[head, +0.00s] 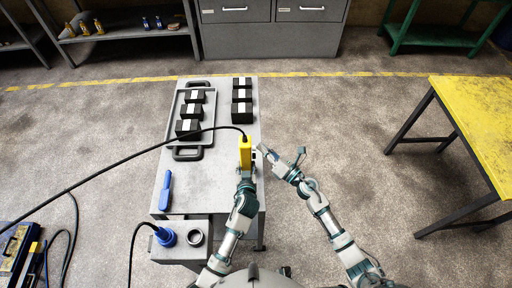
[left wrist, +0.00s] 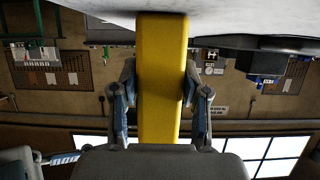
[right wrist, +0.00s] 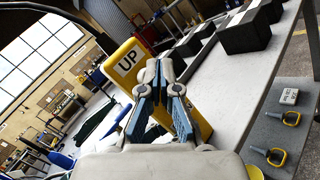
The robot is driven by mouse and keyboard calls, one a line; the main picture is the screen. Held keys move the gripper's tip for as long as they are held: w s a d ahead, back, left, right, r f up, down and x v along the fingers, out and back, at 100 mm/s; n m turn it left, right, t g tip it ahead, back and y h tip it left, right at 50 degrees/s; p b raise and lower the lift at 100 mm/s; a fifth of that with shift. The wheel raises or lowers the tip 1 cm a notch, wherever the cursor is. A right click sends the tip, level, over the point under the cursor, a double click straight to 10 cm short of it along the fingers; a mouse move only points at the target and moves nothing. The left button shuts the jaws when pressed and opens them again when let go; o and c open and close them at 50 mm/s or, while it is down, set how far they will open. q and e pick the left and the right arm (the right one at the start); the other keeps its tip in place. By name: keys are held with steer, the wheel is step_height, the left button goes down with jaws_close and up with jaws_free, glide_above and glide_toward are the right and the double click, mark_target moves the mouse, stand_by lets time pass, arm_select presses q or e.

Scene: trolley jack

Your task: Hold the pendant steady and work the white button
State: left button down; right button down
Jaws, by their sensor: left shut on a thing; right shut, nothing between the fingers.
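The yellow pendant (head: 245,152) hangs from a black cable at the near right part of the grey table. My left gripper (left wrist: 160,88) is shut on the pendant, one finger on each side; the pendant (left wrist: 161,45) runs up and down the left wrist picture. In the right wrist view the pendant (right wrist: 127,63) looks tilted and bears a white label reading "UP". My right gripper (right wrist: 160,68) is shut and empty, its tips in front of the pendant just below the label. I cannot tell whether they touch it. I cannot make out the white button; the fingers cover part of the pendant's face.
The grey table (head: 225,185) holds a tray (head: 172,132) with black blocks, more black blocks (head: 241,97), and a blue-handled tool (head: 166,190). A blue plug (head: 166,237) sits at the near left. The pendant's cable (head: 110,163) arcs left. A yellow table (head: 478,110) stands right.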

steer(key=shift+a, duration=0.4)
stand_by(3.4)
stand_by(2.2)
steer(key=shift+d, duration=0.95)
steer(key=shift+d, duration=0.1)
steer(key=shift+d, duration=2.45)
